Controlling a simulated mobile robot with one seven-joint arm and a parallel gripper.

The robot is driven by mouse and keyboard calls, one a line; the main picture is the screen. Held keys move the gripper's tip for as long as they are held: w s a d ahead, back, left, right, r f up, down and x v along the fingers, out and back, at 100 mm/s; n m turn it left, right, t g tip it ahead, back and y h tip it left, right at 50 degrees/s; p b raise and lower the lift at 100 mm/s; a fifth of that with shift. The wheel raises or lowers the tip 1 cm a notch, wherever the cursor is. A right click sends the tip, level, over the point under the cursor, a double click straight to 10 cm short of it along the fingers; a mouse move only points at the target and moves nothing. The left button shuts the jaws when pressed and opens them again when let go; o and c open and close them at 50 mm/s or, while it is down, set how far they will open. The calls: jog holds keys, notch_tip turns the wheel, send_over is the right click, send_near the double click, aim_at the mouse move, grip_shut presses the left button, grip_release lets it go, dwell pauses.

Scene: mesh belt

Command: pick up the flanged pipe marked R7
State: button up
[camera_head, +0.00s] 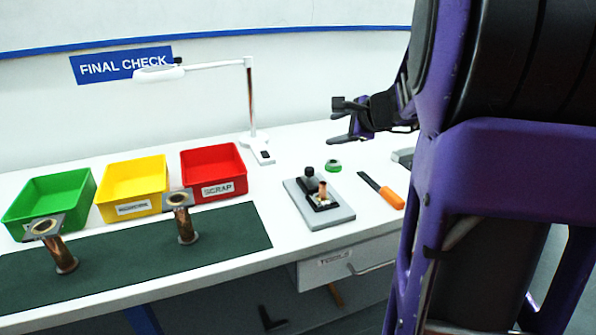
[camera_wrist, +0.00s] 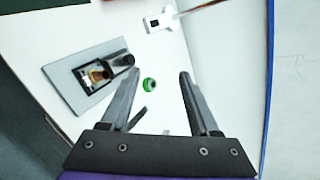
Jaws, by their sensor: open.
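Two copper flanged pipes stand upright, flange up, on the dark green mat (camera_head: 120,262). The left pipe (camera_head: 62,258) is at the front left, and the right pipe (camera_head: 186,226) is near the mat's middle. I cannot read a marking on either, so I cannot tell which is R7. A short copper piece (camera_head: 322,189) sits in the grey fixture (camera_head: 325,216); it also shows in the wrist view (camera_wrist: 98,74). My gripper (camera_head: 340,121) is open and empty above the back right of the table, far right of the mat. Its fingers (camera_wrist: 158,84) are spread in the wrist view.
Green (camera_head: 75,190), yellow (camera_head: 130,175) and red (camera_head: 240,160) bins stand behind the mat. A lamp (camera_head: 252,110) rises behind them. A drawer (camera_head: 345,265) is below.

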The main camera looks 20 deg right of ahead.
aim_at(325, 188)
jog(key=s+d+f+m+y, duration=0.1)
jog(key=s+d+f+m, duration=0.1)
jog(key=s+f+m, duration=0.95)
jog(key=x, duration=0.5)
jog(key=r+b+x, duration=0.1)
jog(key=x, duration=0.5)
jog(key=w+b+x, duration=0.1)
jog(key=x, duration=0.5)
jog(key=shift+w+d+r, duration=0.1)
jog(key=shift+d, duration=0.1)
jog(key=shift+c, duration=0.4)
grip_shut()
jog(key=shift+r, duration=0.1)
